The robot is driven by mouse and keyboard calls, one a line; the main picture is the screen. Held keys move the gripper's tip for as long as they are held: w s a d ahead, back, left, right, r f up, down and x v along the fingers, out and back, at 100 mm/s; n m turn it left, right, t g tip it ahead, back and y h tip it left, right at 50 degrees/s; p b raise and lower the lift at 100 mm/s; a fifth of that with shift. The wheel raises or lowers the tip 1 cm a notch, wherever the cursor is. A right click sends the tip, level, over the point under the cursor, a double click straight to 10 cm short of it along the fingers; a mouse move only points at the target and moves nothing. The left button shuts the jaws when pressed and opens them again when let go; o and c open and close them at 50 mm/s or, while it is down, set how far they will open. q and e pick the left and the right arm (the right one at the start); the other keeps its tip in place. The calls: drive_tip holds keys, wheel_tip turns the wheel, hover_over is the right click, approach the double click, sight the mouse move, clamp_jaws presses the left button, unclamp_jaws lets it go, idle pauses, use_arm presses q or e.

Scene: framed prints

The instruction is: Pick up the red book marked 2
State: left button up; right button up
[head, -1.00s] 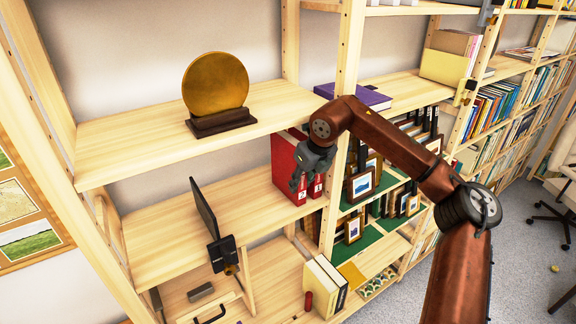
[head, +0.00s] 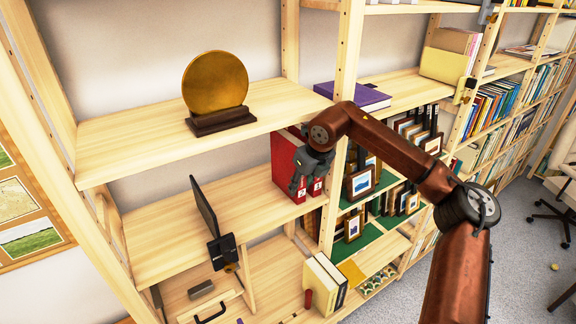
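Two red books (head: 284,163) stand side by side on the middle shelf, under the shelf with the gold disc. White marks show low on their spines, and the right one (head: 316,188) seems to carry the 2. My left gripper is not in view.
A gold disc on a dark stand (head: 216,90) sits on the shelf above. A wooden post (head: 336,150) rises just right of the red books. Framed pictures (head: 361,183) stand beyond it. The middle shelf (head: 165,237) is bare left of the books, up to a thin dark panel (head: 205,207).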

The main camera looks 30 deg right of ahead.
drive_tip(key=shift+c, duration=0.3)
clamp_jaws()
drive_tip(key=shift+r, duration=0.15)
idle(0.3)
